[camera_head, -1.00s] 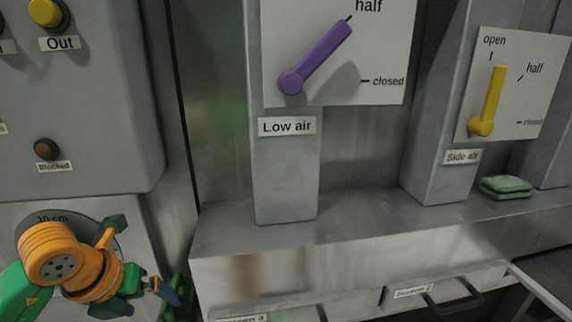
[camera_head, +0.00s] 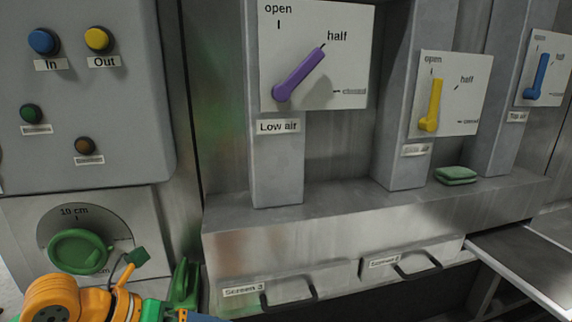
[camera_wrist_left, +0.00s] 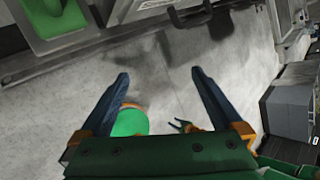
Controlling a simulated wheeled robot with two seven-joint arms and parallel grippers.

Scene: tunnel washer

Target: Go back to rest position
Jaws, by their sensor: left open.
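My left gripper (camera_wrist_left: 160,76) is open in the left wrist view, with two dark blue fingers well apart. Nothing is between its fingertips, and the grey floor shows beyond. In the head view my orange and green left wrist is at the bottom left, in front of the panel with the green dial knob (camera_head: 78,251). The fingers there are mostly cut off by the bottom edge. My right gripper cannot be made out in either view.
The purple Low air lever (camera_head: 298,75) points at half. The yellow lever (camera_head: 432,104) and blue lever (camera_head: 539,75) point near open. A green folded pad (camera_head: 456,175) lies on the metal ledge (camera_head: 340,210). Screen drawers (camera_head: 290,285) with dark handles sit below. Grey floor (camera_wrist_left: 240,45) is open.

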